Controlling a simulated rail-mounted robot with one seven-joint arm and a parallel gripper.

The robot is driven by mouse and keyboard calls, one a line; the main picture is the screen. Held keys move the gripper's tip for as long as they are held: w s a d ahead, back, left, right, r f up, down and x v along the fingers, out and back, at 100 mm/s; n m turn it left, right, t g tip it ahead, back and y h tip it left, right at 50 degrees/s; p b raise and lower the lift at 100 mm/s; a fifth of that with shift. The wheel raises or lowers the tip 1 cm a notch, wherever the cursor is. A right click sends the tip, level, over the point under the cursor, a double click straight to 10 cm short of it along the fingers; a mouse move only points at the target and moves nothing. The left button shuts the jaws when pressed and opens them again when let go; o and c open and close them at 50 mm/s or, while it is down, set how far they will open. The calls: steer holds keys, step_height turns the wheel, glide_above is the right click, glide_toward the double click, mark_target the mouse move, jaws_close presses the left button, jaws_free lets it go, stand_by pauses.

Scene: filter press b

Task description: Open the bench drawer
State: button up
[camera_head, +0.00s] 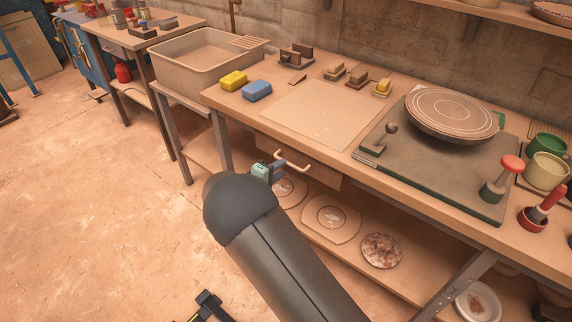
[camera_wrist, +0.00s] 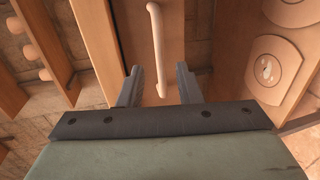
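The bench drawer (camera_head: 325,179) is a wooden front under the edge of the workbench (camera_head: 345,150), and it looks shut. Its pale bar handle (camera_head: 293,160) sticks out from the front. My gripper (camera_head: 275,168) is at the left end of the handle. In the wrist view the drawer front (camera_wrist: 136,40) fills the top middle, with the handle (camera_wrist: 156,40) running up the picture. My gripper (camera_wrist: 160,78) is open there, one finger on each side of the handle's near end in the picture. I cannot tell whether the fingers touch it or how deep they reach.
The lower shelf (camera_head: 345,245) holds several round plates close under the drawer. The bench top carries a banding wheel (camera_head: 452,112), a yellow block (camera_head: 233,81) and a blue block (camera_head: 257,91). A sink (camera_head: 195,65) stands to the left. The floor (camera_head: 90,200) in front is mostly clear.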

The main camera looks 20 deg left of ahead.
mark_target(288, 164)
steer(key=shift+x, duration=2)
jaws_close()
steer(key=shift+s+a, duration=0.1)
steer(key=shift+s, duration=0.05)
